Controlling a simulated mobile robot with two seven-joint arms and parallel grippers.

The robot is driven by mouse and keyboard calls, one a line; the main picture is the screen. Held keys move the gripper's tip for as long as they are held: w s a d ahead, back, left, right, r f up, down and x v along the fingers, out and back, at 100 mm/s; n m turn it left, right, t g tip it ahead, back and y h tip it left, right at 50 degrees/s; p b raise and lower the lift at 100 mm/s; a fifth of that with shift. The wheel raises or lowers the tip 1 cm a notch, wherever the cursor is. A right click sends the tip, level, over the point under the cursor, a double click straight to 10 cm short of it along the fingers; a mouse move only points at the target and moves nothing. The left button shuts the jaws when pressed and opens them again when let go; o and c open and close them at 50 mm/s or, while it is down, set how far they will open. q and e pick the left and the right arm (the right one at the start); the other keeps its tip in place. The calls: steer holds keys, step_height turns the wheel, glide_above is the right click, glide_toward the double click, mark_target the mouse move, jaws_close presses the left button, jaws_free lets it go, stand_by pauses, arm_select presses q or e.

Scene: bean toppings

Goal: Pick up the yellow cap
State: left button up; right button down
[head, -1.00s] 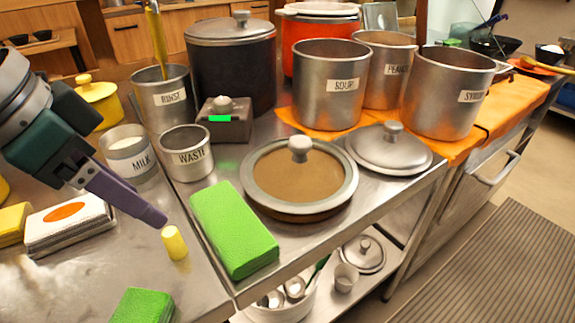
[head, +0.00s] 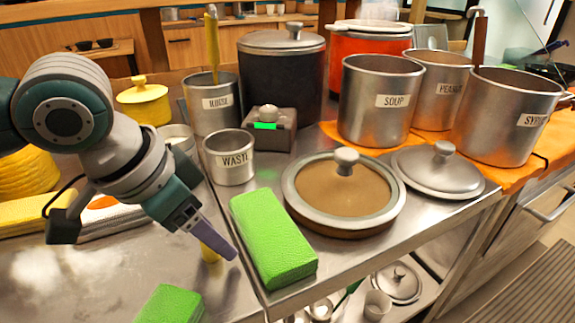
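The yellow cap (head: 209,254) is a small upright cylinder on the steel counter, left of the large green sponge (head: 273,240). My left gripper (head: 218,240) reaches down from the left with its purple fingers. They cross in front of the cap and hide part of it. I cannot tell whether the fingers touch the cap or whether it lies between them. Their opening is not clear from this angle. My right gripper is not in view.
The steel waste cup (head: 229,170) stands behind the sponge. A second green sponge (head: 170,304) lies at the front edge of the picture. A lidded round pan (head: 345,193) stands to the right. Bare counter (head: 105,280) lies to the left.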

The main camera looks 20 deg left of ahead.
arm_select(q)
steer(key=c, duration=0.8)
steer(key=shift+r, duration=0.1)
steer(key=shift+c, duration=0.2)
